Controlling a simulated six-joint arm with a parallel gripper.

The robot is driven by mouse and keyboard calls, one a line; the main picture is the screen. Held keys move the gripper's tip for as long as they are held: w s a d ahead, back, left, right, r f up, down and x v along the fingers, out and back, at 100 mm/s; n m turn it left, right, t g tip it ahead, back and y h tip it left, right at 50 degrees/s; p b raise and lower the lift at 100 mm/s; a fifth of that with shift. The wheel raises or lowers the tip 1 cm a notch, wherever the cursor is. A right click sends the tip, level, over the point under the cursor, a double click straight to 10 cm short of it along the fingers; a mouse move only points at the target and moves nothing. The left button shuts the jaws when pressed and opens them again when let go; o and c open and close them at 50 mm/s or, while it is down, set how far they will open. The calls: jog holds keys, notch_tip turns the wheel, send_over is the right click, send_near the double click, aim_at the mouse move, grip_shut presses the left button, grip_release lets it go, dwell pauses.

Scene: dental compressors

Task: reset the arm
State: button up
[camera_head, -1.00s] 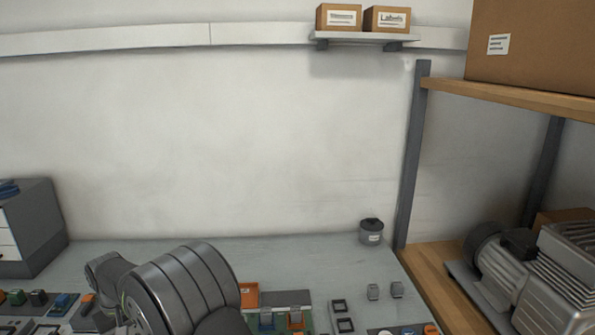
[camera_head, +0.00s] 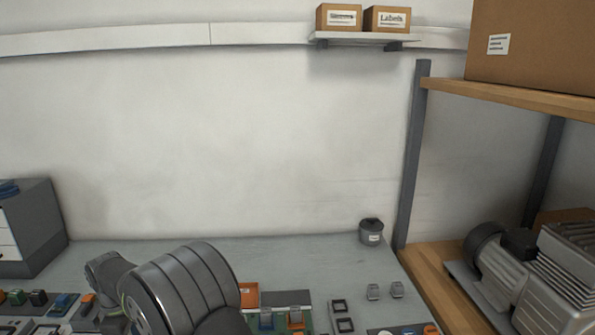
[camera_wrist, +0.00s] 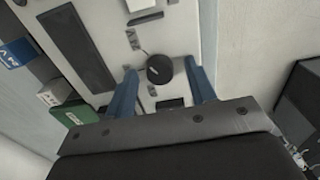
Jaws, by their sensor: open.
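My arm (camera_head: 180,290) shows at the bottom left of the head view, over the table (camera_head: 320,262). The gripper itself is not visible in that view. In the wrist view my gripper (camera_wrist: 160,88) has two blue fingers spread well apart, with no object held between them. Beyond the fingers is a light panel (camera_wrist: 180,35) with a black round knob (camera_wrist: 160,69), which appears between the fingertips. I cannot tell whether the fingers touch the panel.
A green block (camera_wrist: 74,113) and a blue block (camera_wrist: 18,53) lie left in the wrist view. In the head view, an orange bin (camera_head: 249,295) and small parts stand near the arm. A compressor (camera_head: 520,270) sits on the right shelf. The table's back middle is clear.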

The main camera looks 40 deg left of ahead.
jog(key=shift+n, duration=1.2)
jog(key=o, duration=1.1)
jog(key=shift+d+r, duration=0.1)
jog(key=shift+r, duration=0.25)
jog(key=w+d+r+m+t, duration=0.1)
jog(key=w+d+r+t, duration=0.15)
jog(key=d+r, duration=0.45)
jog(key=w+d+r+m+t, duration=0.1)
jog(key=w+d+r+m, duration=0.2)
jog(key=r, duration=0.6)
jog(key=w+d+f+n, duration=0.1)
jog(key=w+f, duration=0.2)
jog(key=f, duration=0.6)
jog(key=shift+d+f, duration=0.2)
jog(key=shift+f, duration=0.15)
jog(key=shift+r, duration=0.1)
